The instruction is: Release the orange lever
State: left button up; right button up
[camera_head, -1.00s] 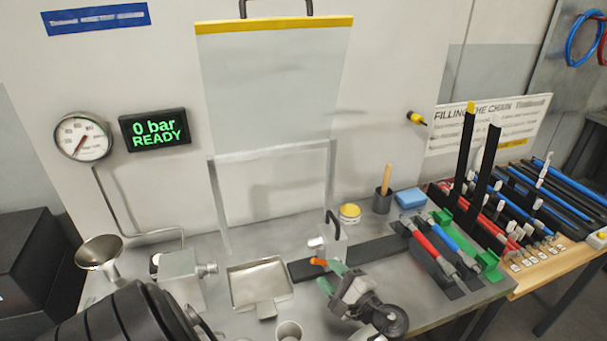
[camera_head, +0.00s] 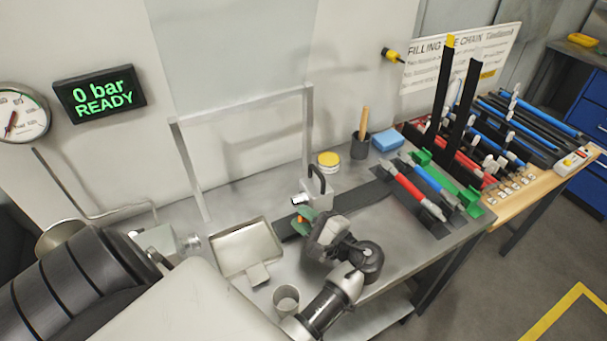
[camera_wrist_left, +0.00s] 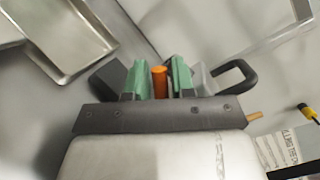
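The orange lever (camera_wrist_left: 160,82) stands between the two green fingers of my left gripper (camera_wrist_left: 161,78) in the left wrist view. The fingers are a little apart around it, with a narrow gap seeming to show beside it. In the head view the lever (camera_head: 300,218) is a small orange spot between the green fingertips of my left gripper (camera_head: 303,222), by a metal block with a black handle (camera_head: 316,180). The lever's base is hidden by the gripper. My right gripper is not in view.
A metal tray (camera_head: 246,249) and a cup (camera_head: 286,299) stand left of my gripper on the bench. A clear guard frame (camera_head: 245,105) rises behind. Red and blue bars (camera_head: 412,190) lie on a rack to the right. The display reads 0 bar READY (camera_head: 100,93).

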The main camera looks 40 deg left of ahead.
pick_arm(q)
grip_shut()
jog(key=shift+w+r+m+p, duration=0.2)
jog(key=shift+r+m+p, duration=0.25)
jog(key=shift+p, duration=0.4)
jog(key=shift+w+f+y, duration=0.1)
jog(key=shift+y, duration=0.2)
jog(key=shift+o, duration=1.8)
grip_release()
